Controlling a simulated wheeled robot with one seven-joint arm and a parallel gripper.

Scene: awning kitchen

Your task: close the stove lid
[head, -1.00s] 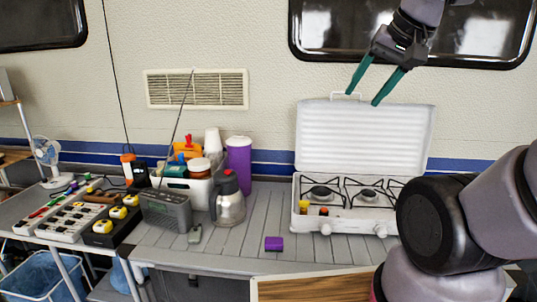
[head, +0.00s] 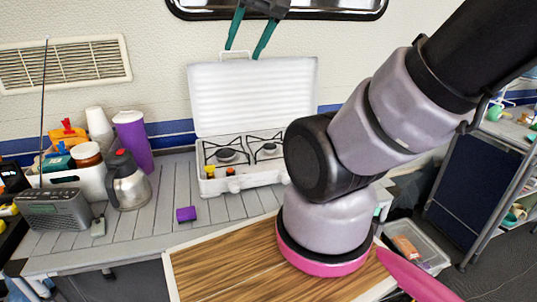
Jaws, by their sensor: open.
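The white stove (head: 231,181) stands on the grey slatted table against the wall. Its white ribbed lid (head: 252,97) is raised upright, with a small handle at its top edge. Two burners with black wire grates show inside, and small yellow and red items lie at the front left of the stove. My gripper (head: 244,50) is at the top of the view, open and empty, with its two green fingers pointing down near the lid's top edge. I cannot tell whether a fingertip touches the lid. My arm hides the stove's right end.
A purple block (head: 186,214) lies on the table left of the stove. A kettle (head: 127,182), a radio (head: 54,210), a purple cylinder (head: 134,142) and a white bin (head: 80,182) crowd the left. A wooden board (head: 225,263) lies in front. A shelf rack (head: 490,170) stands right.

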